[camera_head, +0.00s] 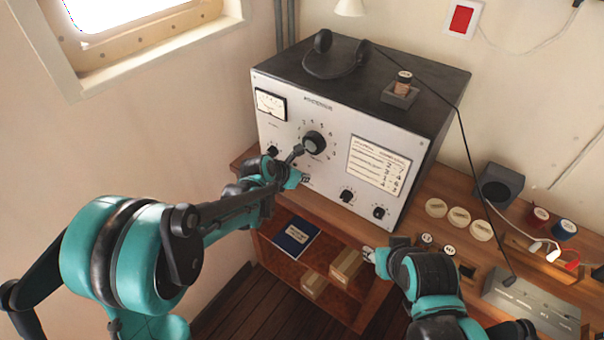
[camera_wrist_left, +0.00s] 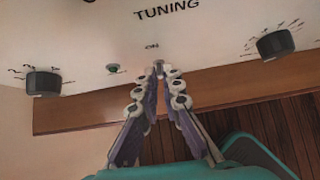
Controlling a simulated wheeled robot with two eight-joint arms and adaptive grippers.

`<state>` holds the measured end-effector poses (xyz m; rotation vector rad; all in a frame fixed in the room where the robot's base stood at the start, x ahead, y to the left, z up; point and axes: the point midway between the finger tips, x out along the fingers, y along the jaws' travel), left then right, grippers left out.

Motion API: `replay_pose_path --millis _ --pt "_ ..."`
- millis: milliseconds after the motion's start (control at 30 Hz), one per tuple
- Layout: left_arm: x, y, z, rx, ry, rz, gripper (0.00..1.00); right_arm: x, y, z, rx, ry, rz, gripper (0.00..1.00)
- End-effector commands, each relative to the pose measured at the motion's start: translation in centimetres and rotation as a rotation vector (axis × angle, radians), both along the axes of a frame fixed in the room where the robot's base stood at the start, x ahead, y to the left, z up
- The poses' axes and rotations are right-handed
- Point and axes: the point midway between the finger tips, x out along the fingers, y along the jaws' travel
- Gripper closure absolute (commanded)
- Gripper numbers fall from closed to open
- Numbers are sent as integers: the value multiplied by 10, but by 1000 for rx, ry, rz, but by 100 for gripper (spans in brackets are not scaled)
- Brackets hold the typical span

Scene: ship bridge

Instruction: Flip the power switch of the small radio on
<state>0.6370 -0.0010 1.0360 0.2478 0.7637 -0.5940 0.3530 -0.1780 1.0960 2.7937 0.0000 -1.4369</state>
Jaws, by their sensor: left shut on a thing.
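The radio (camera_head: 335,155) is a boxy set with a pale front panel and dark top, standing on the wooden desk. In the left wrist view its panel (camera_wrist_left: 215,50) shows the word TUNING. The small power switch (camera_wrist_left: 159,66) is at the panel's lower edge, between my left fingertips. My left gripper (camera_head: 302,178) is at the lower front of the panel, shut on the switch; the wrist view shows its fingertips (camera_wrist_left: 158,76) drawn together there. Whether the switch is up or down I cannot tell. My right gripper (camera_head: 373,256) is low near the desk's front edge, its fingers unclear.
A headset (camera_head: 335,60) lies on top of the radio. Below the desk a shelf holds a blue book (camera_head: 296,238) and small boxes (camera_head: 345,266). Round discs (camera_head: 459,220) and a grey speaker (camera_head: 499,185) are at the right.

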Motion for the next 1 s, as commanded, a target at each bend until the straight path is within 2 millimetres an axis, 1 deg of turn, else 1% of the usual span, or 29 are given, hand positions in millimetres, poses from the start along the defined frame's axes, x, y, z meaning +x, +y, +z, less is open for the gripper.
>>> replay_pose_path --millis 33,200,667,700,733,767,1000 --pt "1 -1 3 9 11 -1 100 0 0 4 0 0 0 60" --pt "2 -1 3 30 40 1 100 0 0 7 0 0 0 60" --pt "2 -1 2 38 49 0 100 0 0 7 0 0 0 60" --pt "2 -1 2 37 50 -1 86 0 0 7 0 0 0 60" --pt "2 -1 2 37 50 -1 78 0 0 7 0 0 0 60" --pt "2 -1 2 37 50 -1 72 0 0 7 0 0 0 60" --pt "2 -1 2 37 50 -1 72 0 0 7 0 0 0 60"
